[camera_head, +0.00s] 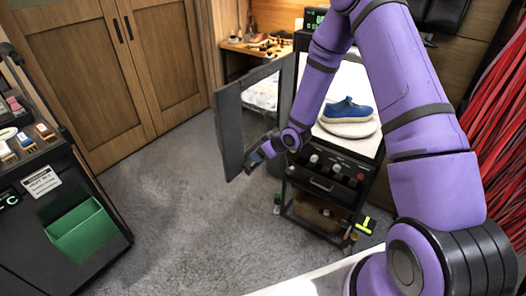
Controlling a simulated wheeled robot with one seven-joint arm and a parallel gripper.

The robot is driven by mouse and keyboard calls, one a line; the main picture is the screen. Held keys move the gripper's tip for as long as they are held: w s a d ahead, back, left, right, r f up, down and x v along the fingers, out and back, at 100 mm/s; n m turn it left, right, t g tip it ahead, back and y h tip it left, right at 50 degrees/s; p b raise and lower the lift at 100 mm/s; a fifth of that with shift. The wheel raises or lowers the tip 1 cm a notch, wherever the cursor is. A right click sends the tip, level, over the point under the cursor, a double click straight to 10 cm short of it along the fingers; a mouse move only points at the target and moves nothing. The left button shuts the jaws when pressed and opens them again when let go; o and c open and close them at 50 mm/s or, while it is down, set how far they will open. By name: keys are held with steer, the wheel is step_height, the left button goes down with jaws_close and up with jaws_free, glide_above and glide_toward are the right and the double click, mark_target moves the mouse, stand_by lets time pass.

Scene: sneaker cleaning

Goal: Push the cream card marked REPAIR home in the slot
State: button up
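I cannot make out a cream card marked REPAIR or its slot in the head view. A small white label (41,182) with print too small to read is on the front of the dark cabinet at the left. My gripper (259,157) is at the edge of the open dark door (232,126) in the middle of the view. It is small and dark against the door, so I cannot tell whether it touches the door, holds anything, or is open or shut.
A blue shoe (347,110) sits on a white round stand (349,128) inside the dark booth. A green bin (80,232) hangs on the left cabinet. Red cords (500,130) hang at the right. Grey carpet (185,215) between the cabinets is clear.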

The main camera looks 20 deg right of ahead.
steer(key=shift+w+a+f, duration=0.15)
steer(key=shift+w+f, duration=0.05)
steer(key=shift+f, duration=0.45)
steer(key=shift+w+a+f, duration=0.15)
steer(key=shift+w+f, duration=0.1)
steer(key=shift+f, duration=0.35)
steer(key=shift+w+a+f, duration=0.15)
steer(key=shift+w+f, duration=0.05)
steer(key=shift+f, duration=0.45)
steer(key=o, duration=0.9)
steer(key=v, duration=1.1)
steer(key=shift+w, duration=0.1)
